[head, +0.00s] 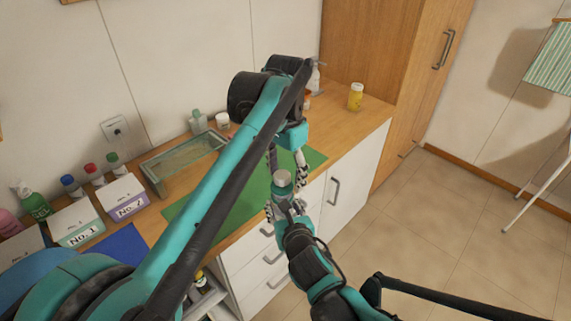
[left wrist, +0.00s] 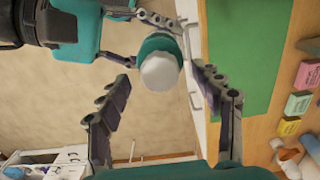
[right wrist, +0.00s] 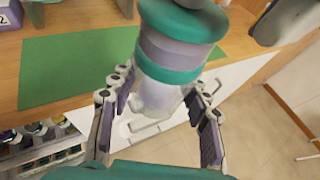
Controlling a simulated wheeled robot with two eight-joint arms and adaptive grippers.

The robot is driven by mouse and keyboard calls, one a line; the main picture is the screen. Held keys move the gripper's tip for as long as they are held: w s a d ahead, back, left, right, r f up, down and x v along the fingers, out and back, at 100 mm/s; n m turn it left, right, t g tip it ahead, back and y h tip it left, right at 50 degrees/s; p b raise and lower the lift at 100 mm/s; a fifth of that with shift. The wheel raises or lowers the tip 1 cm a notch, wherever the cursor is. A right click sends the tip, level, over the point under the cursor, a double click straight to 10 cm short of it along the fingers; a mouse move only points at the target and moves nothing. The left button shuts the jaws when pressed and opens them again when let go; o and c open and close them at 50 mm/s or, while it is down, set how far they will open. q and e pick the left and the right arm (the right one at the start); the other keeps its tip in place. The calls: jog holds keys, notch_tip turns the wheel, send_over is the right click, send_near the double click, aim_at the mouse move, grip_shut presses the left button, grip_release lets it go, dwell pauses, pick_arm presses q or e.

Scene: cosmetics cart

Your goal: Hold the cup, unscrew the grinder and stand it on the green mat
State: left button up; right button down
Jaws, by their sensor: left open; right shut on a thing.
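The grinder (head: 281,178) sits upright on the clear cup (right wrist: 157,95), both held in the air just off the cart's front edge. In the right wrist view the grinder (right wrist: 180,42) shows teal and grey bands above the cup. My right gripper (right wrist: 157,84) is shut on the cup from below. My left gripper (head: 287,163) is open and points down just above the grinder. In the left wrist view the grinder's pale top (left wrist: 160,71) lies between the spread fingers, with no clear contact. The green mat (head: 316,159) lies flat and its visible part is bare.
On the wooden top are a glass tray (head: 158,178), boxes No.1 (head: 77,222) and No.2 (head: 122,197), a blue mat (head: 112,247), and several bottles. A yellow bottle (head: 355,97) stands near the right end. My left arm hides part of the green mat.

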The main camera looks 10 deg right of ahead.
aim_at(285, 187)
pick_arm(q)
jog(key=shift+f, duration=2.4)
jog(key=c, duration=1.2)
jog(key=n, duration=0.4)
jog(key=shift+r, duration=0.25)
jog(key=shift+r, duration=0.9)
